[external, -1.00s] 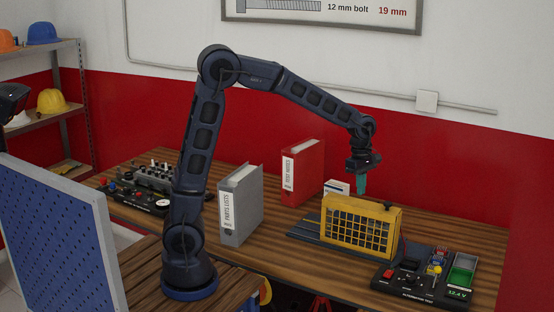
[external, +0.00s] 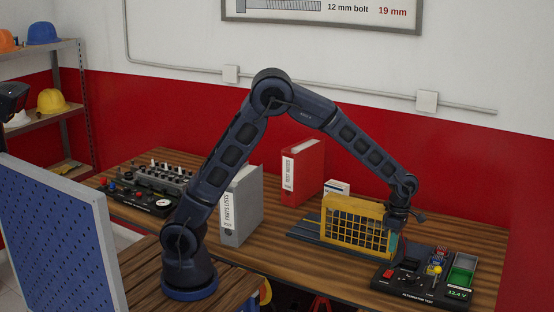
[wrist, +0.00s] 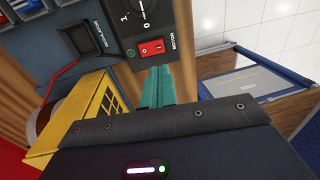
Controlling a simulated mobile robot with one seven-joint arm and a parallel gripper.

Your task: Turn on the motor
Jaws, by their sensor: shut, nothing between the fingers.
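The black alternator test panel (external: 418,292) lies at the right end of the bench. Its red motor rocker switch (external: 389,274) is at the panel's left end. In the wrist view the red switch (wrist: 152,47) sits next to the word MOTOR, with a small green ring mark beside it. My gripper (external: 395,246) is low behind the panel, beside the yellow guard's right end. In the wrist view its teal fingers (wrist: 158,80) are together and empty. Their tips appear just short of the switch; I cannot tell the exact gap or whether they touch the panel.
The yellow mesh guard (external: 355,226) stands close left of my gripper. A dial marked 0 and 1 (wrist: 133,8) and a black regulator part (wrist: 82,42) are near the switch. Grey (external: 238,205) and red binders (external: 302,172) stand farther left.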

